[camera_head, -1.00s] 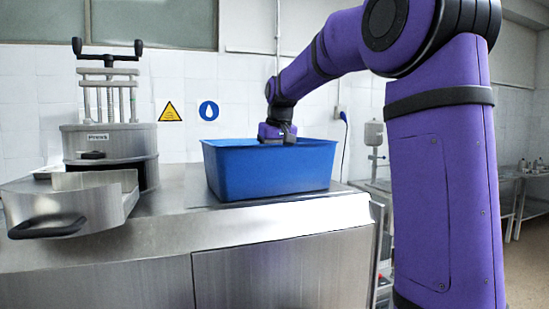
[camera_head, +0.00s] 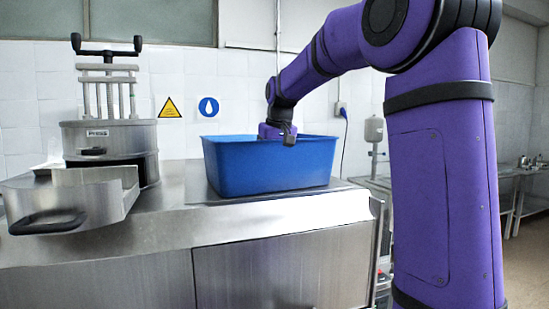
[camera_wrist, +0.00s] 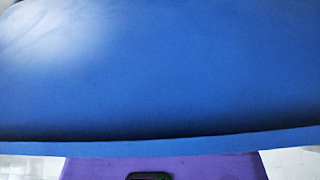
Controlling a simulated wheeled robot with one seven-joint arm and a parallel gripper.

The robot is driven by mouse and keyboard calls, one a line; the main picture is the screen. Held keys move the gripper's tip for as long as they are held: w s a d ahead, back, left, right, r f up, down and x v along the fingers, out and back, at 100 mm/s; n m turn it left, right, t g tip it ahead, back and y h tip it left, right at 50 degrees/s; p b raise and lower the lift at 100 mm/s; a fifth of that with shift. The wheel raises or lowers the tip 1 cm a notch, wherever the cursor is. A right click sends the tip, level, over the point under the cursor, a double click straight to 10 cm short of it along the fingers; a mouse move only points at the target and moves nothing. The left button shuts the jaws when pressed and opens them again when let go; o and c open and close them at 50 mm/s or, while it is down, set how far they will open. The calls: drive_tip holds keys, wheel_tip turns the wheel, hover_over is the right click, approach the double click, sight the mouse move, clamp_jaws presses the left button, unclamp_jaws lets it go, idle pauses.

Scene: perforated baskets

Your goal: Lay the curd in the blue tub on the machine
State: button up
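The blue tub (camera_head: 268,168) stands on the steel top of the machine, right of the press. Its open top faces up, and its near wall hides the inside from the head view. In the wrist view the tub's blue surface (camera_wrist: 160,85) fills most of the picture, with a rim edge near the bottom. No fingers show there. No curd is visible in either view.
A steel press (camera_head: 108,140) with a curved tray (camera_head: 70,205) stands at the left of the machine top (camera_head: 170,215). A tiled wall rises close behind. A grey stand (camera_head: 373,135) and side tables (camera_head: 525,180) are at the right.

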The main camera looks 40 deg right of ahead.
drive_tip(key=v, duration=1.3)
drive_tip(key=shift+w+r, duration=0.15)
drive_tip(key=shift+w, duration=0.05)
drive_tip(key=s+a+f, duration=0.4)
drive_tip(key=s+f, duration=0.3)
drive_tip(key=s, duration=0.2)
drive_tip(key=s+a+f+n+t, duration=0.1)
drive_tip(key=s+a+f, duration=0.4)
drive_tip(key=s+f, duration=0.2)
drive_tip(key=s+a+f+n+t, duration=0.1)
drive_tip(key=s+a+f, duration=0.4)
drive_tip(key=s+f, duration=0.3)
drive_tip(key=s, duration=0.3)
drive_tip(key=shift+s+y, duration=0.3)
drive_tip(key=shift+s, duration=0.1)
